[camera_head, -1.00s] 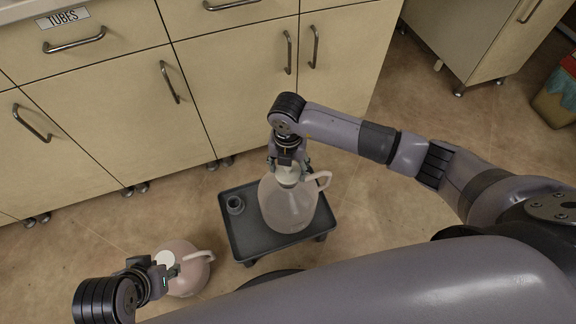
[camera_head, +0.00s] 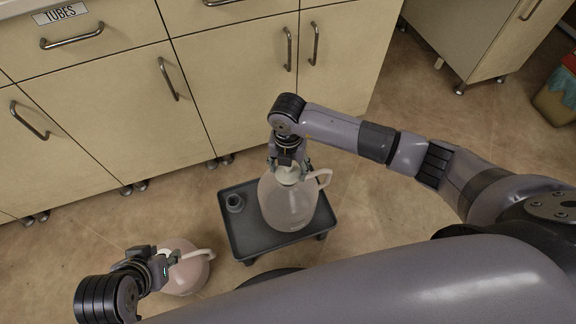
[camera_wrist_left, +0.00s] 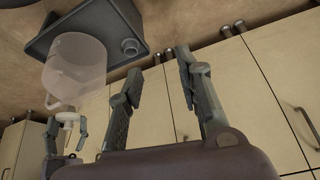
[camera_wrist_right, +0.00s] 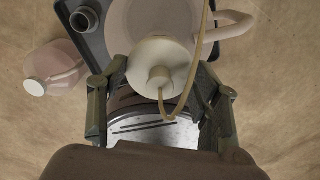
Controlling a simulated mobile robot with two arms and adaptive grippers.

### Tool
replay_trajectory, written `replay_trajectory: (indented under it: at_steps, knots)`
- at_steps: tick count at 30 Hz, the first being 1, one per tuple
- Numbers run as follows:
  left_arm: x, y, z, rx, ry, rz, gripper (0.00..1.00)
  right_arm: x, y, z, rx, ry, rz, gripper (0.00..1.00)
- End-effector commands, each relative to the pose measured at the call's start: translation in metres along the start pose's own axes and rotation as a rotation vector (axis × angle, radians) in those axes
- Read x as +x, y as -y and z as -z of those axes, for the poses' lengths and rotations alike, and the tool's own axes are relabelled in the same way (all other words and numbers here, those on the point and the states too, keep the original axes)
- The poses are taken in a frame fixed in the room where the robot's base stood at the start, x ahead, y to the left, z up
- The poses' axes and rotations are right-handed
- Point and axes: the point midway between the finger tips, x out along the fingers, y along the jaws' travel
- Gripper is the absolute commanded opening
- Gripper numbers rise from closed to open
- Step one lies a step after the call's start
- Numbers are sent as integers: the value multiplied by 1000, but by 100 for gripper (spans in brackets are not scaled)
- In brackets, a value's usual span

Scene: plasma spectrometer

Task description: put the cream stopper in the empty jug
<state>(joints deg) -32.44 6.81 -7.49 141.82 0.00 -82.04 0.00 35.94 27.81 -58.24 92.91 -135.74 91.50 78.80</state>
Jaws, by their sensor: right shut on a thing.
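A clear, empty-looking jug (camera_head: 287,208) with a side handle stands upright on a dark cart. It also shows in the left wrist view (camera_wrist_left: 75,65). My right gripper (camera_head: 287,170) is shut on the cream stopper (camera_wrist_right: 160,68) at the jug's mouth. The stopper is a round cream disc with a knob and a thin tube running up from it. I cannot tell how deep it sits in the mouth. My left gripper (camera_head: 165,265) is open and empty, with bare space between its fingers (camera_wrist_left: 160,68). In the head view it overlaps the pinkish jug on the floor.
The pinkish jug (camera_head: 188,272) stands on the floor left of the cart (camera_head: 248,242); its white cap (camera_wrist_right: 36,87) shows in the right wrist view. A small grey ring-shaped piece (camera_head: 235,202) sits on the cart. Cabinets (camera_head: 110,115) line the back. A bin (camera_head: 556,98) stands far right.

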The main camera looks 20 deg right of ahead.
Motion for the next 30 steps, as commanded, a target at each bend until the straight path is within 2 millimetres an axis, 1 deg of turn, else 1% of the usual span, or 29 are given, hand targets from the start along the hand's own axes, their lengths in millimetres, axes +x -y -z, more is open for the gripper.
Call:
replay_trajectory:
  at_steps: [30]
  knots:
    - [5, -3, 25, 4, -116, -6, 33, 9, 0, 0, 0, 0, 0, 30]
